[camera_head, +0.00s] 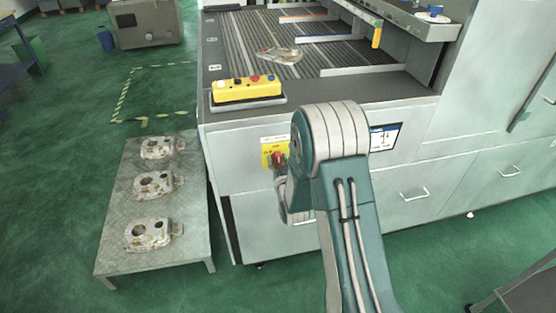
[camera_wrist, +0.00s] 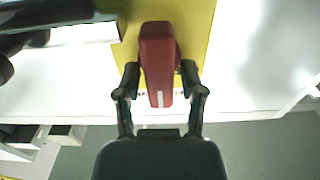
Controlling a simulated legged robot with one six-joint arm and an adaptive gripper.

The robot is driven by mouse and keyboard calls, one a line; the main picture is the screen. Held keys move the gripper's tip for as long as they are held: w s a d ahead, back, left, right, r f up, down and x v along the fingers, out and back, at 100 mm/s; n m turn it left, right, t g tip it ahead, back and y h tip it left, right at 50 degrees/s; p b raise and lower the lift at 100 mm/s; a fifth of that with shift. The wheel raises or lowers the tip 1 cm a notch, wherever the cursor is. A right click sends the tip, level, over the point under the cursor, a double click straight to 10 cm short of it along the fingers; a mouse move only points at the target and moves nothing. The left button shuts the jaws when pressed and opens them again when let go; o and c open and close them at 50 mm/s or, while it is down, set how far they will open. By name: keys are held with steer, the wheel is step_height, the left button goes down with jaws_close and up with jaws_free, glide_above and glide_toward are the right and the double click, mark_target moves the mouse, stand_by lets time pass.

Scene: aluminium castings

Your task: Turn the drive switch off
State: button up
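The drive switch is a red rotary handle (camera_head: 279,158) on a yellow plate (camera_head: 267,149) on the front panel of the grey machine. In the wrist view the red handle (camera_wrist: 158,62) fills the centre, standing about upright in the picture, with the yellow plate (camera_wrist: 205,22) behind it. My gripper (camera_wrist: 160,78) has one dark finger on each side of the handle. The fingers are apart, and a narrow gap seems to show beside the handle, clearest on the right. In the head view my arm hides most of the gripper.
A yellow control box (camera_head: 247,90) with buttons sits on the machine's ledge above the switch. A low metal table (camera_head: 192,240) with three castings (camera_head: 150,233) stands left of the machine. Another casting (camera_head: 280,55) lies on the conveyor (camera_head: 240,50). Green floor is open at far left.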

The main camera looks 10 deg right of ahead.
steer(key=shift+m, duration=0.3)
steer(key=m, duration=0.4)
steer(key=shift+d, duration=0.2)
steer(key=m, duration=0.5)
steer(key=shift+d+f, duration=0.15)
steer(key=m, duration=0.4)
steer(key=shift+d+f, duration=0.1)
steer(key=shift+f, duration=0.1)
steer(key=shift+f+m, duration=0.15)
steer(key=shift+m, duration=0.9)
steer(key=shift+f+m, duration=0.1)
steer(key=shift+m, duration=0.95)
steer(key=shift+f, duration=0.1)
steer(key=o, duration=0.9)
steer(key=shift+c, duration=0.2)
